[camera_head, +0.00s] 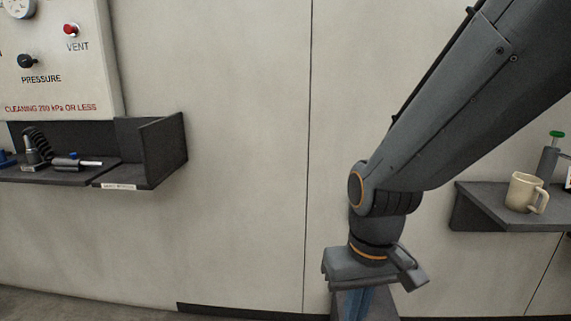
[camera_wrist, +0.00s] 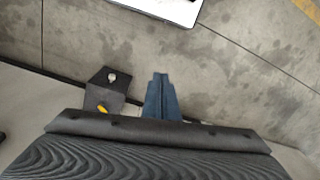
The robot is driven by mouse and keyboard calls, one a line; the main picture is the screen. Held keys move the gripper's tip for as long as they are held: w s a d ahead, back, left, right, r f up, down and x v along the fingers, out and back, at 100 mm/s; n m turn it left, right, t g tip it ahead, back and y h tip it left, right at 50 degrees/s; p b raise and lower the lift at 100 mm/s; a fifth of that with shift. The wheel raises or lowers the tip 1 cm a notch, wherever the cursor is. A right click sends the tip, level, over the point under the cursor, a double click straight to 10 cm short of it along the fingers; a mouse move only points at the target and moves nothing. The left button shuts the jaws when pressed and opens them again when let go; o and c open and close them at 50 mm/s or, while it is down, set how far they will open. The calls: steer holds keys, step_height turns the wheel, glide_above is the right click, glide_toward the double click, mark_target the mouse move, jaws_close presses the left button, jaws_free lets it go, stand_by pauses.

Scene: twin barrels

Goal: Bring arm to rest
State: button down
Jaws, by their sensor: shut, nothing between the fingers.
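My arm comes down from the upper right in the head view, with its wrist bent so that my gripper (camera_head: 353,306) points down in front of the pale wall. The blue fingers run out of the picture at the bottom, so their tips are hidden there. In the wrist view my gripper (camera_wrist: 160,78) shows its blue fingers together, with nothing between them. The grey floor (camera_wrist: 220,75) lies beyond the tips.
A dark shelf (camera_head: 140,172) with small fittings is at left, under a panel (camera_head: 85,85) with a red VENT button and PRESSURE knob. At right, a shelf (camera_head: 480,215) holds a cream mug (camera_head: 522,192). The wall between is bare. A dark bracket-like piece (camera_wrist: 105,97) sits left of my fingers.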

steer(key=s+d+r+m+p, duration=0.2)
steer(key=d+r+p, duration=0.5)
steer(key=r+p, duration=0.2)
steer(key=shift+d+h+p, duration=0.25)
steer(key=shift+h+p, duration=0.05)
steer(key=shift+p, duration=0.5)
steer(key=shift+s, duration=0.1)
stand_by(0.4)
